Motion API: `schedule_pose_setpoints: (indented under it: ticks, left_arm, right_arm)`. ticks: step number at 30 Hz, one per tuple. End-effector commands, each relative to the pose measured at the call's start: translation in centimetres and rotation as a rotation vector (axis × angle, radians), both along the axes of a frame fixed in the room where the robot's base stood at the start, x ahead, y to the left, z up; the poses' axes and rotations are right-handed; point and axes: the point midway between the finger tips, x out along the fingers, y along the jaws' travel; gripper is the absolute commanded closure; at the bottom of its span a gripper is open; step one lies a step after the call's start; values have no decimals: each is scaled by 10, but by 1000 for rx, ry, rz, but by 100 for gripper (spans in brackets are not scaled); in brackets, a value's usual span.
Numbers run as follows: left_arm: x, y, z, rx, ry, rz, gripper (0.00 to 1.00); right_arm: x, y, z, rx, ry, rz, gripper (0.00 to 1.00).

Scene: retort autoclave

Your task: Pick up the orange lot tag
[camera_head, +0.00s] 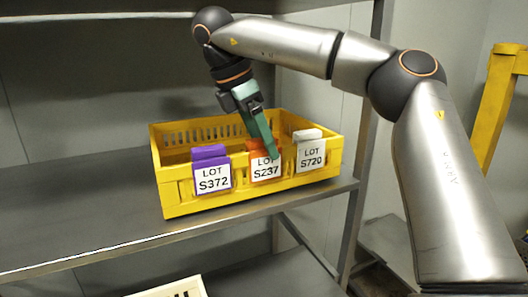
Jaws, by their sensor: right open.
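The orange lot tag (266,168) hangs over the front wall of the yellow crate (175,197), in the middle of three tags. Its white label reads LOT S237. My right gripper (270,153) comes down from above with green fingers, its tips at the top of the orange tag and partly covering it. It is open; whether the fingers touch the tag or straddle it cannot be told. A purple tag (210,172) reading LOT S372 is to the left, and a white tag (310,153) reading LOT S720 is to the right. My left gripper is not in view.
The crate stands on a grey metal shelf (85,218) near its front right end. A metal shelf post (362,170) stands right of the crate. The shelf is bare to the left. A yellow frame (497,100) is at far right.

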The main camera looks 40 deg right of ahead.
Motion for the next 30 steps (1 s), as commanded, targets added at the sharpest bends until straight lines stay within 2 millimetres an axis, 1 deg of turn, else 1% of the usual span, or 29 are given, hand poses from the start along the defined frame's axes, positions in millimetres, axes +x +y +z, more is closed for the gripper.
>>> schedule_pose_setpoints:
  ticks: [1, 4, 11, 12, 30]
  left_arm:
    - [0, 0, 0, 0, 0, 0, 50]
    - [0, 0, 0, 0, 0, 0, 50]
    - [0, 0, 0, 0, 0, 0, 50]
    - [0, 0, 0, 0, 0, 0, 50]
    - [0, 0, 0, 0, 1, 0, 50]
  right_arm:
    - [-1, -2, -6, 3, 2, 1, 25]
    - [-1, -4, -11, 2, 1, 1, 25]
    - [-1, -4, -12, 1, -2, -1, 25]
    - [-1, -4, -12, 1, -2, -1, 27]
    - [-1, -4, -12, 1, -2, -1, 95]
